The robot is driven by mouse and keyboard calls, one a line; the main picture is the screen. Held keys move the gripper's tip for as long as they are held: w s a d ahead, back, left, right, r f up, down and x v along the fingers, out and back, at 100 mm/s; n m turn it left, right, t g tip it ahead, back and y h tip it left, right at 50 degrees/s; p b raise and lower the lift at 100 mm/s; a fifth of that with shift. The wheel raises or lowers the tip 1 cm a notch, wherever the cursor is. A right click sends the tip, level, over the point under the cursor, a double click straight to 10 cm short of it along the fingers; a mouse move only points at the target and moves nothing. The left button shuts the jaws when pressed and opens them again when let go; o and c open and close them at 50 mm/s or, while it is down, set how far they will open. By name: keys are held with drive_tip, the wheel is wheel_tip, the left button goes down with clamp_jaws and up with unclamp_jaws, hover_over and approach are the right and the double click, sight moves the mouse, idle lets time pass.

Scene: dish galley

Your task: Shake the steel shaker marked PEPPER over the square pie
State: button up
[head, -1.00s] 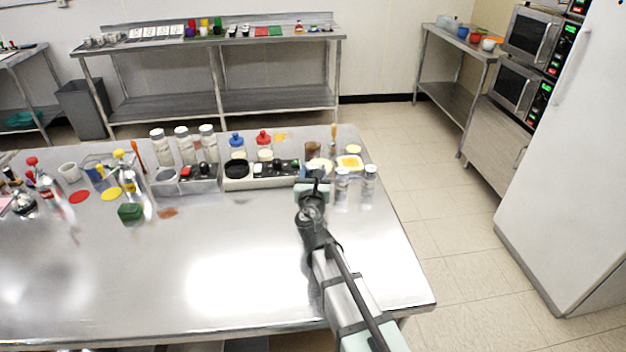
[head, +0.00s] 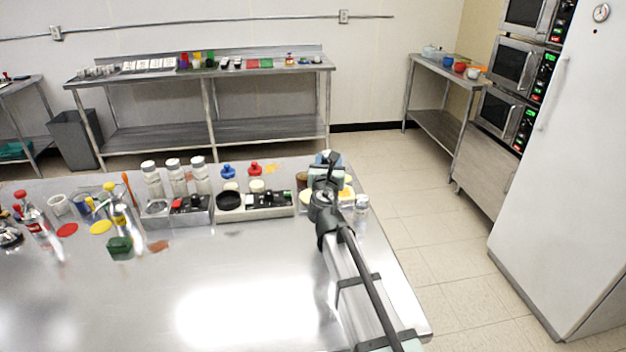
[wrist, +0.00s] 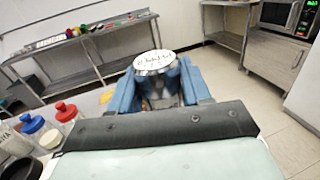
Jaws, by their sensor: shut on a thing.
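My gripper (wrist: 162,85) has blue fingers shut on a steel shaker (wrist: 155,62). The shaker's pale top faces the wrist camera; its dark writing is too small to read. In the head view my gripper (head: 327,158) is raised near the table's far right edge, and my arm hides most of the shaker. A yellow pie (head: 347,191), taken to be the square one, shows partly behind my arm; it looked square earlier. Whether the shaker is directly over it I cannot tell. Another steel shaker (head: 361,207) stands on the table to the right of my arm.
The front table surface (head: 240,290) is clear.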

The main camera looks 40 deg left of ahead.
drive_tip(key=w+a+m+h, duration=0.1)
drive_tip(key=w+m+h, duration=0.1)
drive_tip(key=m, duration=1)
drive_tip(key=w+a+f+m+t+h, duration=0.1)
drive_tip(key=w+m+h, duration=0.2)
drive_tip(key=m, duration=1)
drive_tip(key=shift+w+t, duration=0.3)
drive_tip(key=shift+w, duration=0.75)
drive_tip(key=shift+m, duration=0.3)
wheel_tip(320, 180, down, 2)
drive_tip(key=shift+f, duration=0.15)
